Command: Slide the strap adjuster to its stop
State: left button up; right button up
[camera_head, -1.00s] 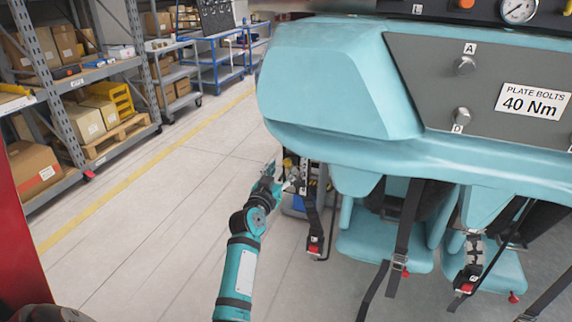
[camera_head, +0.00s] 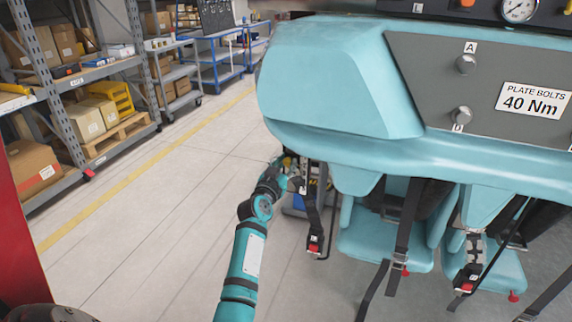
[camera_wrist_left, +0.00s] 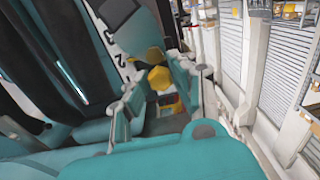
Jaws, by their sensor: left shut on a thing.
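A dark strap (camera_head: 313,218) hangs at the left end of the teal coaster car, with a red-buttoned buckle (camera_head: 315,243) at its lower end. My left gripper (camera_head: 294,184) is at the upper part of this strap, shut on what appears to be the strap adjuster; the fingers and arm largely hide it. In the left wrist view, the gripper's teal and pale finger links (camera_wrist_left: 125,112) reach forward, beside dark straps (camera_wrist_left: 62,40) and a dark labelled piece (camera_wrist_left: 113,14). The adjuster's stop cannot be made out.
The teal car body (camera_head: 335,75) overhangs the straps, with seats (camera_head: 385,243) to the right. A grey panel (camera_head: 480,85) carries bolts and a torque sign. Shelving (camera_head: 75,110) stands at the left. Open floor (camera_head: 160,230) lies between.

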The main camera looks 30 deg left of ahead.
pick_arm(q)
grip_shut()
notch_tip(320, 180, down, 6)
jog(key=b, duration=0.4)
jog(key=o, duration=1)
grip_release()
jog(key=shift+r, duration=0.15)
jog(key=v, duration=1.2)
